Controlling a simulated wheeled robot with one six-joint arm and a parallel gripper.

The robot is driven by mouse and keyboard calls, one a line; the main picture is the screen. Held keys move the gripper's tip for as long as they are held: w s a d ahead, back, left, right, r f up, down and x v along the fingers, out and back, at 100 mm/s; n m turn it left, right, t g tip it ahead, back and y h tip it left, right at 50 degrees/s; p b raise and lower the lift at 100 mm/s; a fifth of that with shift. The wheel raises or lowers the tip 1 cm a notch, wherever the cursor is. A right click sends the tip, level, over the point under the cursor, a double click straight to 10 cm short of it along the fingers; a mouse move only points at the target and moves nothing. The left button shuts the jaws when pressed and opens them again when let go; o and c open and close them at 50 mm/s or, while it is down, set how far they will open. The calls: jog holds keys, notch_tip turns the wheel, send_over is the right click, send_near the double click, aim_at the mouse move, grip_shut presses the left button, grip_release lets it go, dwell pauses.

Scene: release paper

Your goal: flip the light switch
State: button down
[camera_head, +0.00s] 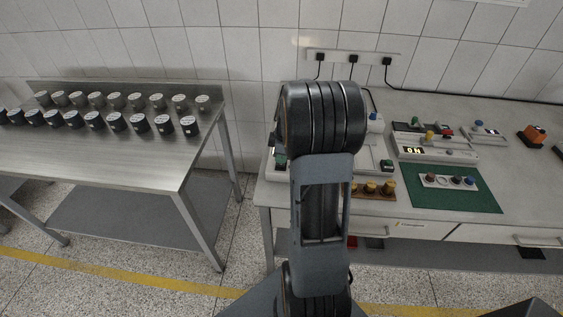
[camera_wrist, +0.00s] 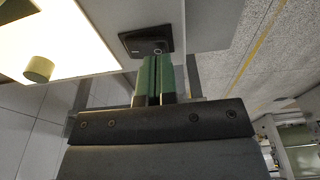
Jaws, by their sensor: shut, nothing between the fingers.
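My gripper (camera_wrist: 152,58) has green fingers that are pressed together and empty. Its tips are at the near edge of the switch in the picture and cover part of it; I cannot tell whether they touch. In the head view my own arm stands in front of the workbench's left part and hides my fingertips and the switch.
A brightly lit white panel (camera_wrist: 55,35) with a round olive knob (camera_wrist: 39,69) is left of the switch. A steel table (camera_head: 100,155) with several dark jars stands left, across a floor gap.

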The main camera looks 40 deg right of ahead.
jog(key=shift+f+b, duration=0.65)
jog(key=shift+f, duration=0.2)
jog(key=shift+r, duration=0.1)
jog(key=shift+r+p, duration=2.35)
jog(key=shift+r, duration=1.1)
